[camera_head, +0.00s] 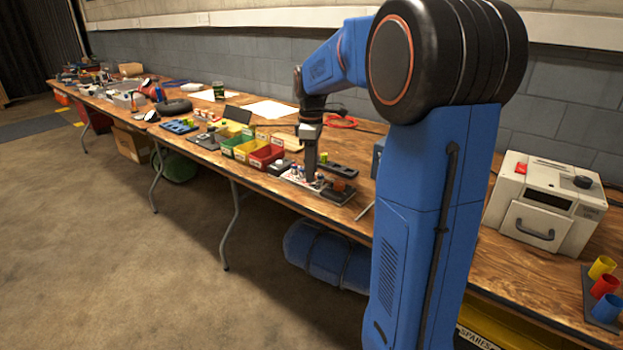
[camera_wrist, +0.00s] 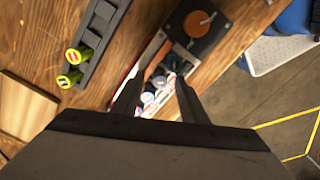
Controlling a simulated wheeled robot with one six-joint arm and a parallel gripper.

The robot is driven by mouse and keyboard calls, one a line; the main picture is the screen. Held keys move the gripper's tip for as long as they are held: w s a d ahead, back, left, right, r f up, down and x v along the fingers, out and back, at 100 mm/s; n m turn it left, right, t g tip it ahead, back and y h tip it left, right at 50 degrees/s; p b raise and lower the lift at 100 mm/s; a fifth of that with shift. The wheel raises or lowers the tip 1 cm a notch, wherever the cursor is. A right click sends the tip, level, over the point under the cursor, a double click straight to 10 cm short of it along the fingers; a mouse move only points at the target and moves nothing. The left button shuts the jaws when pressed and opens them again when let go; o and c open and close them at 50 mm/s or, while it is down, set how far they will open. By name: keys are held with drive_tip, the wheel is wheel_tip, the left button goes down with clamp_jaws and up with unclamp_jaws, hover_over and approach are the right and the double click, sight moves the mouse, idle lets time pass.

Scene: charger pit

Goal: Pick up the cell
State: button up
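My gripper (camera_wrist: 158,92) points down over the workbench, its two dark fingers apart. Between and just beyond the fingertips lies a small group of cells (camera_wrist: 154,92) with white, red and bluish ends, in a narrow tray. I cannot tell which of them is the cell, or whether a finger touches one. Two yellow-green cells (camera_wrist: 72,68) sit at the end of a dark slotted rack (camera_wrist: 103,42) to the left. In the head view my gripper (camera_head: 311,178) is low over the tray and hides part of it.
A dark device with an orange disc (camera_wrist: 198,23) adjoins the tray. A wooden board (camera_wrist: 25,112) lies at left. Red (camera_head: 266,156), yellow and green bins stand left of my gripper. A white charger-like box (camera_head: 545,205) and coloured cups (camera_head: 604,287) are at right.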

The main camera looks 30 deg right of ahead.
clamp_jaws()
idle(0.3)
